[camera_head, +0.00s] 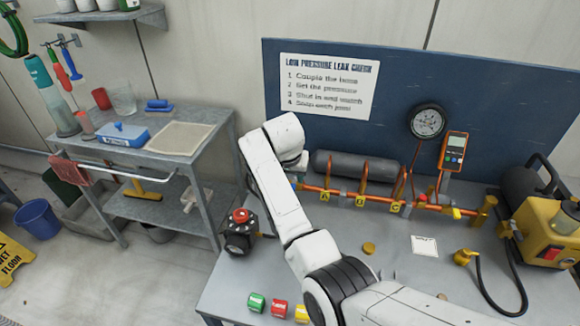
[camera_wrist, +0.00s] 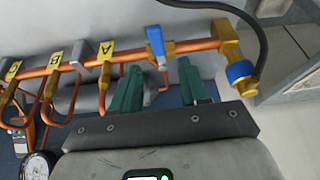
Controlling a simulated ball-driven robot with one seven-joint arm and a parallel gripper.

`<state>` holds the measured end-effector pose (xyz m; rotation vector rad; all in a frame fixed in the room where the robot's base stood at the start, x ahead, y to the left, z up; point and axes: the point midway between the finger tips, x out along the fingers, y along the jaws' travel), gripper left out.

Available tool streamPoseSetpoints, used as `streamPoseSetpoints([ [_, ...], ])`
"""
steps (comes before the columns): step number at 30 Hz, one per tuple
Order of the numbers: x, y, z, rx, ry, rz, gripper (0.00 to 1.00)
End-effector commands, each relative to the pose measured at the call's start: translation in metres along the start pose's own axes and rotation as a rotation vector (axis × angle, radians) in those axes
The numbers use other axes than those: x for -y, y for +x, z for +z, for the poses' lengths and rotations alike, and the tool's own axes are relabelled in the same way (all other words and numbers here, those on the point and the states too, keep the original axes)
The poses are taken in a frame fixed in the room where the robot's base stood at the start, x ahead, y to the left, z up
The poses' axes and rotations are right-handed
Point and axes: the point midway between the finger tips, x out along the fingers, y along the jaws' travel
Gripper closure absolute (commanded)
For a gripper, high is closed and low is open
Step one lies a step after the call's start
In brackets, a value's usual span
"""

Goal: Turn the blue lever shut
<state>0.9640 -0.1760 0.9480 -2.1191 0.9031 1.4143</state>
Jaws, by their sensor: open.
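The blue lever (camera_wrist: 156,41) sits on a brass valve on the copper pipe (camera_wrist: 120,52) in the wrist view. Its handle stands across the pipe, not along it. My gripper (camera_wrist: 159,67) is open, with its two green fingers just below the pipe in the picture, one on each side of the valve's line. Nothing is between the fingers, and I cannot tell whether either touches the valve. In the head view my own arm hides the lever and most of the gripper.
Yellow tags A (camera_wrist: 107,48), B and C mark pipe branches. A brass end fitting with a blue collar (camera_wrist: 240,71) and a black hose (camera_wrist: 242,18) are close on the right.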

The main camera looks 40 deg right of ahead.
Motion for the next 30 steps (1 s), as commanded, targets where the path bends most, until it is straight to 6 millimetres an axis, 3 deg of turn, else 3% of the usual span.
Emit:
streamPoseSetpoints([
  [6, 0.000, -0.040, 0.000, -0.001, 0.001, -0.003, 0.55],
  [12, 0.000, -0.061, 0.000, 0.000, 0.001, -0.002, 0.55],
  [30, 0.000, -0.065, 0.000, 0.001, 0.001, 0.000, 0.55],
])
